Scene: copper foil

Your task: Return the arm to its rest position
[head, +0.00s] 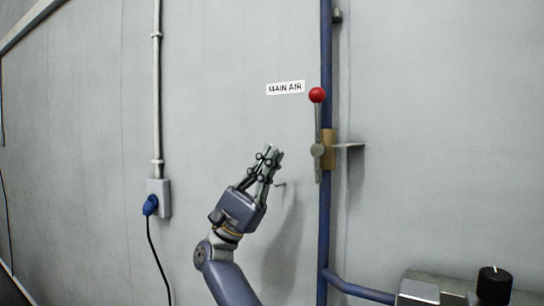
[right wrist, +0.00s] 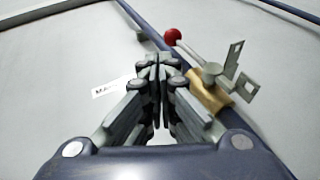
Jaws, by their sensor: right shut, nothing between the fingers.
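My right gripper (head: 270,152) points up in front of the grey wall in the head view, left of the valve and apart from it. Its fingers are shut with nothing between them; they also show closed in the right wrist view (right wrist: 158,65). My right arm comes up from the bottom of the head view. The valve has a lever with a red ball knob (head: 317,95), standing upright along the blue pipe (head: 325,230). The red knob also shows in the right wrist view (right wrist: 172,37). My left gripper is not in view.
A "MAIN AIR" label (head: 285,87) is on the wall left of the knob. A metal bracket (head: 348,145) sticks out right of the valve. A socket (head: 158,195) with a blue plug is at left. A box with a black knob (head: 494,284) stands lower right.

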